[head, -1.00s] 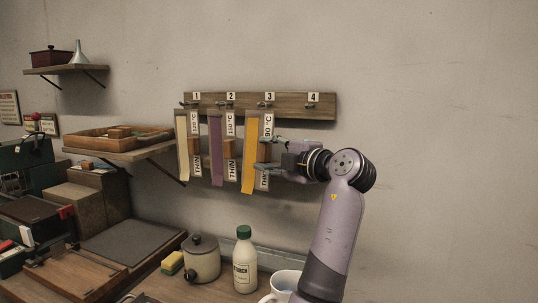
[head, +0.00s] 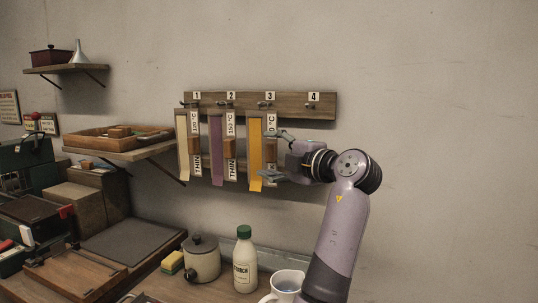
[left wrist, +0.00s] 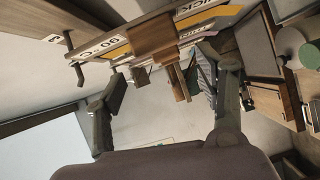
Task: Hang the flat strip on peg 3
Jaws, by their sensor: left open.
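A yellow flat strip (head: 255,155) hangs below peg 3 (head: 268,103), beside a white label marked in °C. A wooden block (head: 269,151) sits at the strip's right side. My left gripper (head: 275,155) is open, one finger above and one below, just right of the block. In the left wrist view, the wooden block (left wrist: 152,36) and a thin wooden piece lie between and beyond the spread fingers (left wrist: 160,72), with yellow and white strips behind. Whether the fingers touch anything is unclear. My right gripper is not in view.
A cream strip (head: 182,150) hangs at peg 1 and a purple strip (head: 216,150) at peg 2. Peg 4 (head: 311,105) is bare. A white mug (head: 287,283), a bottle (head: 244,258) and a lidded pot (head: 202,260) stand below. The wall at right is clear.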

